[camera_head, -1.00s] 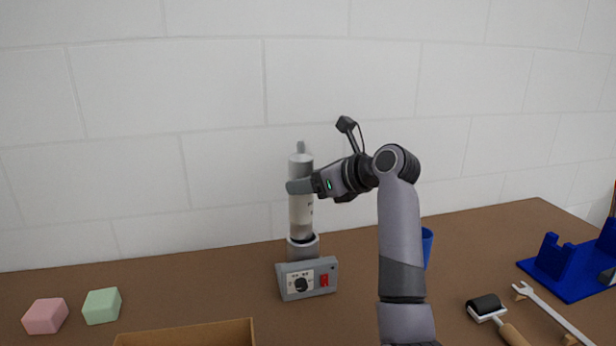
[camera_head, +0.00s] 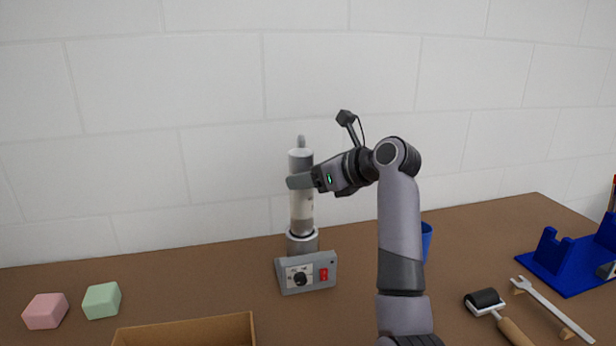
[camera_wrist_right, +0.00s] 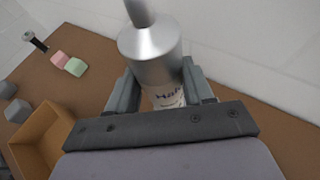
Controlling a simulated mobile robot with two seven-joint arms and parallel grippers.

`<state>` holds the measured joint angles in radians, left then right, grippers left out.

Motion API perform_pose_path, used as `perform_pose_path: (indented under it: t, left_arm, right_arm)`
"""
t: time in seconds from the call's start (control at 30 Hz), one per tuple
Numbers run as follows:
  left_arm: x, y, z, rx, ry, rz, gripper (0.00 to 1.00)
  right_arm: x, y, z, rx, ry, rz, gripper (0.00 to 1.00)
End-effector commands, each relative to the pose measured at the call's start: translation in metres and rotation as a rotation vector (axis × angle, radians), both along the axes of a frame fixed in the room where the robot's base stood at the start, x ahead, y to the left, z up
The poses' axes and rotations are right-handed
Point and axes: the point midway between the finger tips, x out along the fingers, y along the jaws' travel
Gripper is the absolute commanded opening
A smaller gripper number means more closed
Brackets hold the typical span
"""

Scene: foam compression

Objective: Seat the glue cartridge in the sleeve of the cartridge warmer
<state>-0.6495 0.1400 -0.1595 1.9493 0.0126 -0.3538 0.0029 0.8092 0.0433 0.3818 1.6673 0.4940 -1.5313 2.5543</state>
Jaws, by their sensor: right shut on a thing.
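The glue cartridge (camera_head: 301,212) stands upright in the head view, a pale tube with a grey upper part and a narrow tip. It also shows in the right wrist view (camera_wrist_right: 152,50). My right gripper (camera_head: 299,182) is shut around its upper part. The cartridge warmer (camera_head: 308,272) is a grey box with a dial and a red switch, and its round sleeve (camera_head: 303,245) stands behind the box. The cartridge's lower end is at the sleeve's mouth; how far inside it is, I cannot tell. My left gripper is not in view.
An open cardboard box (camera_head: 190,330) is at the front. Pink (camera_head: 45,311) and green (camera_head: 102,301) blocks lie left. A blue cup (camera_head: 427,240) is partly behind my right arm. A roller (camera_head: 486,300), wrench (camera_head: 550,305) and blue stand (camera_head: 570,265) are at right.

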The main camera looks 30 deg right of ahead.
Motion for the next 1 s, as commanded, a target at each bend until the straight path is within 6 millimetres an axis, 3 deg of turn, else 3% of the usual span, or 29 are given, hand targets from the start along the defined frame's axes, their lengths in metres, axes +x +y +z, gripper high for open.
perform_pose_path:
  t: [1.0]
  left_arm:
    - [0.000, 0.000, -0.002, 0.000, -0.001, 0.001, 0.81]
  right_arm:
    - [0.000, 0.000, -0.023, 0.001, -0.004, -0.001, 0.00]
